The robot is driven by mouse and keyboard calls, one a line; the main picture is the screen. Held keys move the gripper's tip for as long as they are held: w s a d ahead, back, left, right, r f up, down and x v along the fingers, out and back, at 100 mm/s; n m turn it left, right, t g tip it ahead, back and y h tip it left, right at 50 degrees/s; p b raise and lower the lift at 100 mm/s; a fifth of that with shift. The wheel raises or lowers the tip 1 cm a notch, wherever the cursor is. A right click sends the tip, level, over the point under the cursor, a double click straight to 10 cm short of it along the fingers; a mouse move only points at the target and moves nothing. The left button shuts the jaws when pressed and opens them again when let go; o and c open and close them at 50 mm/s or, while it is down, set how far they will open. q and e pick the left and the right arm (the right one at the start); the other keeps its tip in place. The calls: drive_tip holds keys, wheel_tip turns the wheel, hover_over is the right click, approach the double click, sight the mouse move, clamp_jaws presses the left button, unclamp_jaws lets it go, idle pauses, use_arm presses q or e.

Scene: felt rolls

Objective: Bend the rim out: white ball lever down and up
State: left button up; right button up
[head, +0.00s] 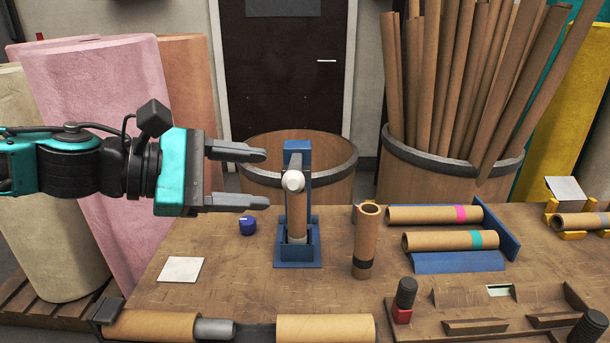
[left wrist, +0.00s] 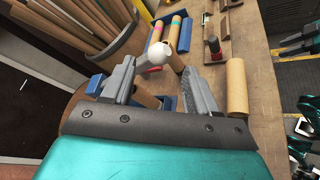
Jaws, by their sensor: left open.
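The white ball (head: 292,181) is the end of a lever on a blue stand (head: 297,264). A cardboard tube (head: 298,219) stands upright in the stand below the ball. My left gripper (head: 265,179) is open and empty, pointing right, with its fingertips just left of the ball and its gap level with it. In the left wrist view the ball (left wrist: 154,53) shows between and just beyond the two fingertips (left wrist: 158,70). I see no contact. The tube's top rim is hidden behind the ball. Teal and dark parts at that view's right edge may be my right arm.
Right of the stand, another tube (head: 366,236) with a dark band stands upright. Tubes with pink (head: 434,215) and teal (head: 450,240) bands lie on a blue rack (head: 458,262). A blue knob (head: 248,225) and a white card (head: 181,270) lie left. A barrel (head: 330,160) stands behind.

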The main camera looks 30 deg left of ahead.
sight(304, 183)
use_arm(q)
drive_tip(key=shift+w+d+f, duration=0.1)
drive_tip(key=shift+w+d, duration=0.2)
drive_tip(key=shift+w+d+f, duration=0.25)
drive_tip(key=shift+w, duration=0.1)
drive_tip(key=shift+x, duration=0.8)
drive_tip(key=shift+b+x, duration=0.55)
drive_tip(key=shift+x, duration=0.4)
drive_tip(key=shift+w+d+f+b, duration=0.35)
drive_tip(key=shift+w+d+b, duration=0.05)
drive_tip(key=shift+w+b, duration=0.2)
drive_tip(key=shift+w+d+f, duration=0.1)
drive_tip(key=shift+w, duration=0.05)
drive_tip(key=shift+w+d+b, duration=0.4)
drive_tip(key=shift+d+b, duration=0.05)
drive_tip(key=shift+b, duration=0.2)
drive_tip(key=shift+w+d, duration=0.1)
use_arm(e)
drive_tip(key=shift+w+a+f+y, duration=0.3)
drive_tip(key=shift+w+a+f, duration=0.05)
drive_tip(key=shift+w+a, duration=0.35)
